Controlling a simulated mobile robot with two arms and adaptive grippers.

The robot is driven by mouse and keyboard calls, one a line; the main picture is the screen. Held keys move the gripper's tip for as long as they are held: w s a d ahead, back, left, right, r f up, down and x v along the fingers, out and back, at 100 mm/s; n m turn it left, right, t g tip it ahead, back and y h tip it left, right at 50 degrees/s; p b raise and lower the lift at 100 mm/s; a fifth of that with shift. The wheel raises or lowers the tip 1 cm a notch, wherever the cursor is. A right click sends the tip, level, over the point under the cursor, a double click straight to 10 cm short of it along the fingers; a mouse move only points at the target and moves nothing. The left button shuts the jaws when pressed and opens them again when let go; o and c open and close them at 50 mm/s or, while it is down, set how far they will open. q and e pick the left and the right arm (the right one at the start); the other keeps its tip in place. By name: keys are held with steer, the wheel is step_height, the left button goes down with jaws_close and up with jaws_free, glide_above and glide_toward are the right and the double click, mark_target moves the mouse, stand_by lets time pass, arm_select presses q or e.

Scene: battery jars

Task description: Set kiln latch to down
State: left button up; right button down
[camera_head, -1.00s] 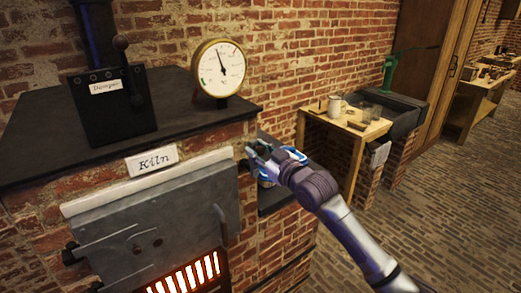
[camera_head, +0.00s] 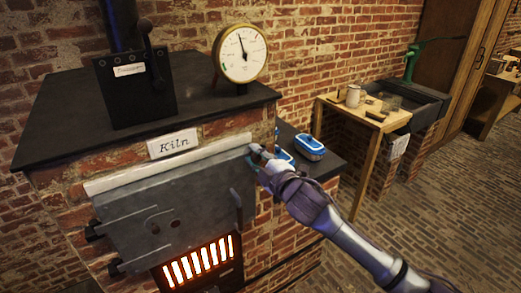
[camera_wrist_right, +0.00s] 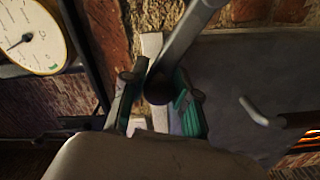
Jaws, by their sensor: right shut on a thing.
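The kiln (camera_head: 290,215) is a brick block with a grey metal door (camera_head: 195,192) and a white "Kiln" label. My right gripper (camera_head: 257,156) is at the door's upper right edge. In the right wrist view, a grey bar (camera_wrist_right: 188,32) with a dark round end lies between the fingers of my right gripper (camera_wrist_right: 156,98), which is shut on it; this appears to be the kiln latch. Its lower part is hidden by the gripper, and I cannot tell its exact position. A separate upright handle (camera_head: 236,208) stands lower on the door. My left gripper is not in view.
A round gauge (camera_head: 241,54) and a black damper box (camera_head: 135,88) stand on the kiln top. A blue dish (camera_head: 310,147) sits on a dark ledge right of my gripper. A glowing grate (camera_head: 200,262) is below the door. A wooden table (camera_head: 336,112) stands further right.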

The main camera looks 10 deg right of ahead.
mark_target(244, 165)
steer(key=shift+s+a+f+n+b, duration=0.1)
steer(key=shift+a+f+n+b, duration=0.1)
steer(key=shift+f+n, duration=0.8)
steer(key=shift+a+f+n+b, duration=0.1)
steer(key=shift+a+f+n, duration=0.25)
steer(key=shift+n, duration=1.1)
steer(key=shift+s+a+f+n+b, duration=0.15)
steer(key=shift+f+n, duration=0.6)
steer(key=shift+n, duration=0.5)
steer(key=shift+d+f, duration=0.1)
steer(key=c, duration=1.2)
jaws_free()
steer(key=shift+w, duration=0.1)
steer(key=shift+o, duration=1.7)
steer(key=shift+f, duration=0.2)
